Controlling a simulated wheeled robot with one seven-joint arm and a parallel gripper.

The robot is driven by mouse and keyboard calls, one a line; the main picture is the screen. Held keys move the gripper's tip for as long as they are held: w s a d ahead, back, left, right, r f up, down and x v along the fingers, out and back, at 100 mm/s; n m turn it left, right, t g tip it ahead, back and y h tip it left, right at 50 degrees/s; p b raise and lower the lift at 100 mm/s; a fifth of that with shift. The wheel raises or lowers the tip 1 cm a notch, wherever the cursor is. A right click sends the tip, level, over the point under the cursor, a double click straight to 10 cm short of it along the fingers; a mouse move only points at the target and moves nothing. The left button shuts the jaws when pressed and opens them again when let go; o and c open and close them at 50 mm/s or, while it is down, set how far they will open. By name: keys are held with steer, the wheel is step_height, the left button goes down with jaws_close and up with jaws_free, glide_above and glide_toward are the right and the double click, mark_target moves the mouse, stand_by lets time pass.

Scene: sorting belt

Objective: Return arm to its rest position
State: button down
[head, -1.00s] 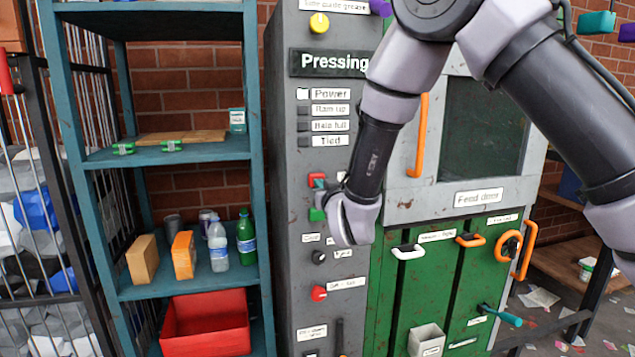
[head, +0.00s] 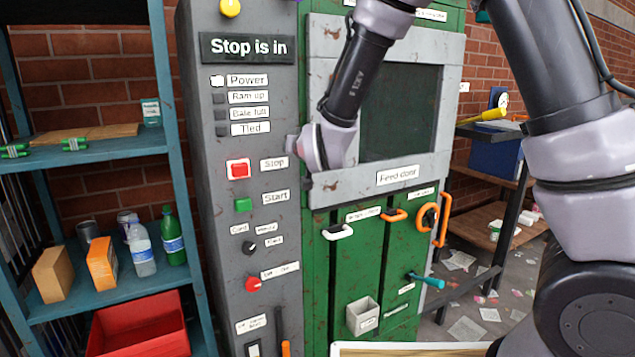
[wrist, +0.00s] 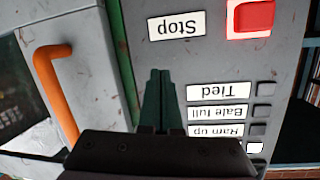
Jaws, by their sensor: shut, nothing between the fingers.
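My gripper (head: 294,145) is in front of the baling press, just right of the grey control panel (head: 232,320) and near the feed door's left edge. In the wrist view its two dark fingers (wrist: 160,74) are together with nothing between them. My arm reaches in from the right, raised and bent. The red stop button (head: 238,169) is lit; it also shows in the wrist view (wrist: 252,14). The green start button (head: 243,204) is below it. The display (head: 246,48) reads "Stop is in".
Left stands a blue shelf (head: 100,155) with boxes, bottles and a red bin (head: 138,325). The green press (head: 318,270) has a closed feed door (head: 400,115), an orange handle (head: 442,220) and a teal lever (head: 426,280). Paper litters the floor at right.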

steer(key=s+d+r+m+g+h, duration=0.15)
steer(key=d+r, duration=0.35)
steer(key=d, duration=0.6)
steer(key=s+d+r+m+g+h, duration=0.1)
steer(key=s+d+r+m+g, duration=0.3)
steer(key=d, duration=0.6)
steer(key=s+d+g+h, duration=0.1)
steer(key=s+d, duration=0.6)
steer(key=s, duration=0.2)
steer(key=s+d+r+m+h, duration=0.1)
steer(key=s+d, duration=0.6)
steer(key=s, duration=0.3)
steer(key=shift+s+d+r+g, duration=0.2)
steer(key=shift+d+g, duration=0.1)
steer(key=shift+g, duration=0.05)
